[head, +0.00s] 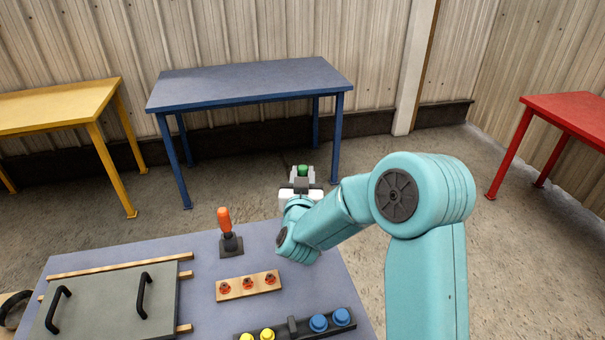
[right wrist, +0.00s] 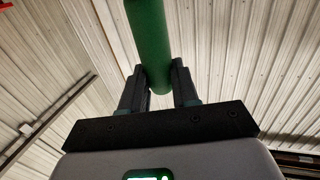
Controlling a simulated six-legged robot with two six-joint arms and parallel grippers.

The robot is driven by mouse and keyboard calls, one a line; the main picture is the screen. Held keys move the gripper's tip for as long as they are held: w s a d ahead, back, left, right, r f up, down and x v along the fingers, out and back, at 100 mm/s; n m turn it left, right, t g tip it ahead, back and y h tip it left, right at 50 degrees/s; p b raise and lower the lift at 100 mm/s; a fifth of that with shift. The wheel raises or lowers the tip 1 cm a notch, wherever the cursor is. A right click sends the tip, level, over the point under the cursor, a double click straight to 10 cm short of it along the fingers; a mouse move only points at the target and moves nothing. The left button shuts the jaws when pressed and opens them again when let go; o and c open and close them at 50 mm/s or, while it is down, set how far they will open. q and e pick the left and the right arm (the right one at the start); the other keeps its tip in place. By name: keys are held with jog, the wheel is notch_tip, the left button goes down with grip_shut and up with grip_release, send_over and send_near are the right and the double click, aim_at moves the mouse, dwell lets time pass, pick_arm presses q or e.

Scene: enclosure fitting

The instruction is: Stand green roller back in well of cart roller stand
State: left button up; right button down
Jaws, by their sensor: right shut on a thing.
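The green roller (head: 302,170) shows in the head view as a small green end between the fingers of my right gripper (head: 301,182), beyond the table's far edge. In the right wrist view the green roller (right wrist: 151,40) is a long plain cylinder. My right gripper (right wrist: 160,82) is shut on it near one end, and the rest sticks out past the fingertips. I cannot make out the cart roller stand or its well in either view. My left gripper is not in view.
The near blue-grey table (head: 205,268) holds an orange-handled tool (head: 224,220) in a dark base, a wooden strip (head: 230,291) with red parts, a grey panel (head: 108,300) with black handles, and a dark rack (head: 290,328) with yellow and blue knobs. A blue table (head: 250,82) stands behind.

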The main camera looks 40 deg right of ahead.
jog(key=shift+w+d+f, duration=0.1)
jog(key=shift+f, duration=0.4)
jog(key=shift+w+f+b, duration=0.25)
jog(key=shift+f+b, duration=0.25)
jog(key=shift+f, duration=0.3)
jog(key=shift+s+f+b, duration=0.2)
jog(key=shift+f+b, duration=0.1)
jog(key=shift+f, duration=0.15)
jog(key=shift+f+b, duration=0.3)
jog(key=shift+f, duration=0.1)
jog(key=shift+w+f+b, duration=0.2)
jog(key=shift+f+b, duration=0.8)
jog(key=shift+s+f+b, duration=0.2)
jog(key=shift+f+b, duration=0.65)
jog(key=shift+b, duration=0.1)
jog(key=shift+w+f+b, duration=0.15)
jog(key=shift+f+b, duration=1.35)
jog(key=shift+b, duration=0.1)
jog(key=shift+f+b, duration=0.5)
jog(key=shift+r, duration=0.1)
